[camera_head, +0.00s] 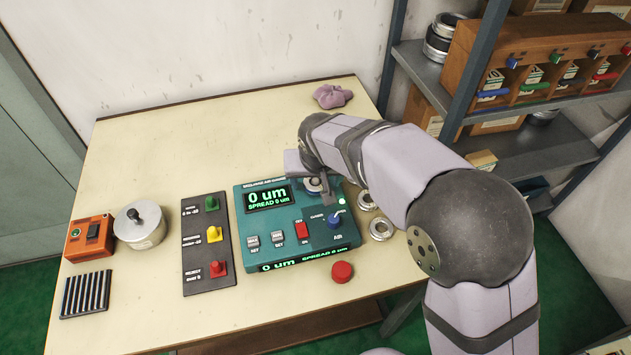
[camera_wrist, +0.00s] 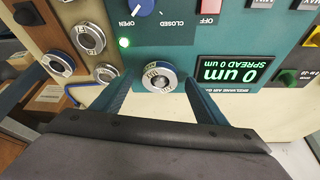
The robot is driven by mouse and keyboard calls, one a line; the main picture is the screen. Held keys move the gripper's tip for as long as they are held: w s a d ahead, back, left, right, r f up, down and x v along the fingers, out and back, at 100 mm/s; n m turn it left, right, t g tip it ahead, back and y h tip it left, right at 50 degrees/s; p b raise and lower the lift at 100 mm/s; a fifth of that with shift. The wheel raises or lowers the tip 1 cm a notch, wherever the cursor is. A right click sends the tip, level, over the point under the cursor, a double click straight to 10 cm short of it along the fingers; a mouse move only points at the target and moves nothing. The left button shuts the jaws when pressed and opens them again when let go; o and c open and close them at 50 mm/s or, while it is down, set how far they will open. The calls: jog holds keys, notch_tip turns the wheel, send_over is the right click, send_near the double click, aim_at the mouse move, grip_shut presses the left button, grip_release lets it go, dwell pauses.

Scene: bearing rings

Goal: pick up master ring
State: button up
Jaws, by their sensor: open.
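A silver ring (camera_wrist: 159,77) with a small pale label and a blue edge sits on the teal air gauge (camera_wrist: 165,42). In the head view the ring (camera_head: 314,186) is partly hidden by my gripper. My gripper (camera_wrist: 154,88) is open above the gauge, with one finger on each side of this ring and visible space between. In the head view my gripper (camera_head: 312,172) is mostly hidden by my wrist. Two more silver rings, an upper one (camera_wrist: 88,38) and a lower one (camera_wrist: 105,72), lie on the table beside the gauge. I cannot read which ring is marked master.
The gauge display (camera_head: 268,197) reads 0 um. A blue knob (camera_head: 334,222) and a red button (camera_head: 342,272) are close by. A dark panel (camera_head: 208,243) with coloured levers, a silver canister (camera_head: 140,224) and an orange box (camera_head: 89,238) stand left. The shelf (camera_head: 535,150) is right.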

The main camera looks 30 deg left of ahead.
jog(key=shift+r, duration=0.1)
jog(key=c, duration=1.5)
jog(key=shift+o, duration=0.2)
